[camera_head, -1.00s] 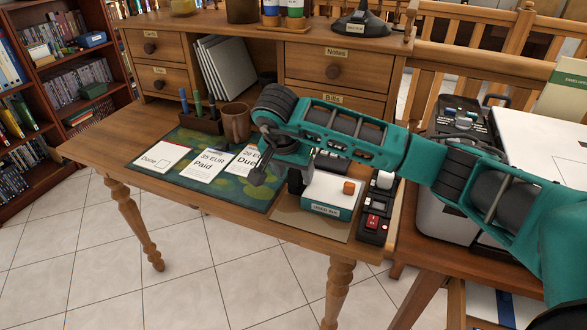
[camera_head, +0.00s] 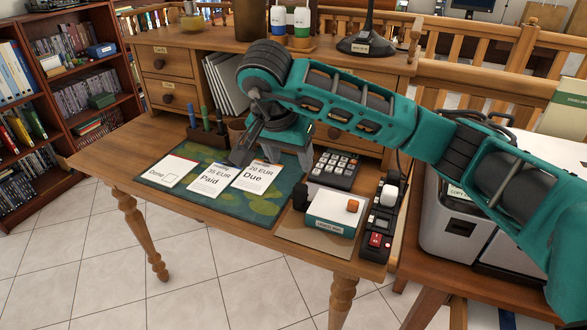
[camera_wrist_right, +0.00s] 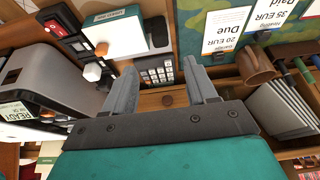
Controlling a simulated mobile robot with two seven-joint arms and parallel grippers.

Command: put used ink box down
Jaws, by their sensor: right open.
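The used ink box, a white and teal box (camera_head: 330,208) with a small label on its front, stands on a brown mat (camera_head: 290,230) at the desk's front right. A small orange block (camera_head: 353,205) is on its top. The box also shows at the top of the right wrist view (camera_wrist_right: 115,38). My right gripper (camera_head: 242,155) is over the back of the green desk mat, left of the box and apart from it. In the right wrist view its two grey fingers (camera_wrist_right: 162,82) are spread with nothing between them. My left gripper is not in view.
A calculator (camera_head: 335,168) is behind the box, and a black device with a red switch (camera_head: 381,220) stands right of it. Papers marked Paid (camera_head: 212,180) and Due (camera_head: 256,178) lie on the green mat. A brown mug (camera_wrist_right: 257,66) and pens are near the gripper.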

